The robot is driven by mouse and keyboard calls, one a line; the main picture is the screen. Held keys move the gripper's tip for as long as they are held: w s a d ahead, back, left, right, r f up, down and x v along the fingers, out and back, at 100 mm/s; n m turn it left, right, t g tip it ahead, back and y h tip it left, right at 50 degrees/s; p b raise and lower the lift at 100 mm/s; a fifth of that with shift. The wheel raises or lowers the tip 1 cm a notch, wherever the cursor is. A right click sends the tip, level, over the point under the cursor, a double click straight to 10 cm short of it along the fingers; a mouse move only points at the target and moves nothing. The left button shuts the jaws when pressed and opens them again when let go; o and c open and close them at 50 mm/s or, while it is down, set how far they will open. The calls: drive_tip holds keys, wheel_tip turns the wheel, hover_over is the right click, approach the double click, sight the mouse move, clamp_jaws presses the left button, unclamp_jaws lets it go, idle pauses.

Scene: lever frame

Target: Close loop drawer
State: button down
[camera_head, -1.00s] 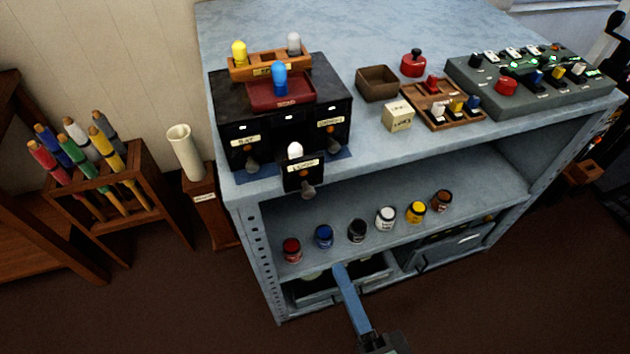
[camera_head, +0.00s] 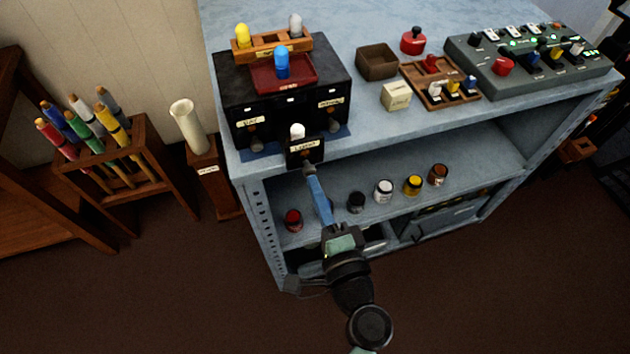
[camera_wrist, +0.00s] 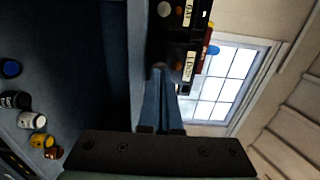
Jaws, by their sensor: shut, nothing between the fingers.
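The loop drawer (camera_head: 304,151) is the middle drawer of a small black cabinet (camera_head: 233,98) on the blue bench. It stands pulled out past the bench's front edge, with a white-topped peg (camera_head: 297,131) in it. Its label is hard to read in the head view; its front shows at a steep angle in the wrist view (camera_wrist: 188,66). My gripper (camera_head: 309,171) is shut and empty, its blue fingers pointing up at the drawer's front knob. The fingertips are at or against the knob; contact is not clear. In the wrist view the fingertips (camera_wrist: 158,72) partly hide the knob.
Drawers on either side sit in the cabinet. A red tray (camera_head: 285,74) and a wooden rack lie on top. Several paint jars (camera_head: 384,190) stand on the shelf below, close to my arm. A wooden rack of coloured rods (camera_head: 130,165) stands at the left.

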sight(304, 161)
drive_tip(key=shift+w+a, duration=0.1)
drive_tip(key=shift+w, duration=0.3)
drive_tip(key=shift+w, duration=0.1)
drive_tip(key=b+x, duration=0.2)
drive_tip(key=x, duration=0.6)
drive_tip(key=shift+w+a+f, duration=0.1)
drive_tip(key=shift+w, duration=0.1)
drive_tip(key=shift+w+r, duration=0.1)
drive_tip(key=shift+r, duration=0.25)
